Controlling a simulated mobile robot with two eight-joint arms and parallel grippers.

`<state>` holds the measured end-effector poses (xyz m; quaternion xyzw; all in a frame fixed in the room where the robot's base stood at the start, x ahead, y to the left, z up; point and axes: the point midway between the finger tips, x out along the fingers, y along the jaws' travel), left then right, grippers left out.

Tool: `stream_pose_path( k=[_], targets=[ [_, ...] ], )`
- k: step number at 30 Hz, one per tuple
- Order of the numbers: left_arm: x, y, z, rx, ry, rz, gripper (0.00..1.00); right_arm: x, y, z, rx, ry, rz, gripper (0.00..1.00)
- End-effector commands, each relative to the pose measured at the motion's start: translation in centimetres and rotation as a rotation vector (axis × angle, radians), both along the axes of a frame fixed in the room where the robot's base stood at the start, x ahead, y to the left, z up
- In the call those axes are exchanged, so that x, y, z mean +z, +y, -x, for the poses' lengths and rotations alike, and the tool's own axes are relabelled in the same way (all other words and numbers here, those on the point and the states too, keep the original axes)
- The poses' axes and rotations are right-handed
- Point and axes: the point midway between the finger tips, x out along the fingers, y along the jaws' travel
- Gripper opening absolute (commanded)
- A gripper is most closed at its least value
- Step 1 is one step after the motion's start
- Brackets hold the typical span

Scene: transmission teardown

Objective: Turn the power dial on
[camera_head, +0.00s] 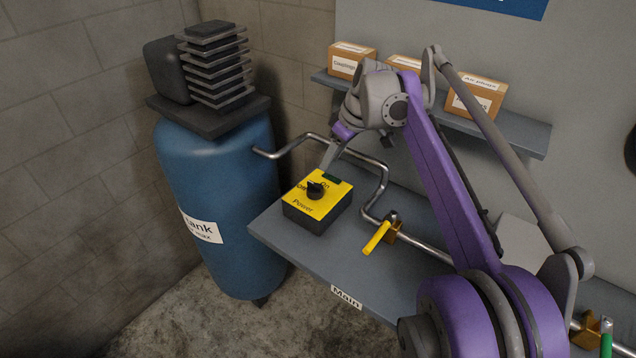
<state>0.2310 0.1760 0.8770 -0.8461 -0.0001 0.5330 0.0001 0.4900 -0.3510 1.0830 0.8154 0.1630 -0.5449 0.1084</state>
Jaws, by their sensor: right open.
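The power dial (315,190) is a black knob on the yellow top of a dark box labelled "Power" (318,220), with "On" and "Off" printed beside it. The box stands on the left end of a grey bench. My right gripper (328,168) points down at the back edge of the box, just behind and above the dial. It is open, and nothing shows between its fingers; whether it touches the box I cannot tell. A small dark green patch shows on the box top beside the fingertips. My left gripper is not in view.
A blue tank (222,210) with a finned black compressor stands left of the bench (330,262). A bent metal pipe (383,180) runs behind the box to a valve with a yellow handle (377,238). A shelf (535,135) with cardboard boxes is behind my right arm.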

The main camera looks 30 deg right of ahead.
Motion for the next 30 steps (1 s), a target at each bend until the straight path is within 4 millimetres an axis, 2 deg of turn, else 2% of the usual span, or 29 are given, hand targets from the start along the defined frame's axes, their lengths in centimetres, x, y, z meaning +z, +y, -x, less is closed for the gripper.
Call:
stream_pose_path(
  k=[15, 21, 30],
  targets=[
    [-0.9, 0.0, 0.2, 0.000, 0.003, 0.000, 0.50, -8.1, 1.4, -3.1, 0.001, 0.000, 0.000, 0.45],
    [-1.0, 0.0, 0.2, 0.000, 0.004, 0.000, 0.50, -9.4, 1.6, -3.6, -0.001, 0.000, 0.001, 0.45],
    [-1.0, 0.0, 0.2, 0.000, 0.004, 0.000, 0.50, -9.6, 1.6, -3.6, -0.001, 0.000, 0.001, 0.43]
  ],
)
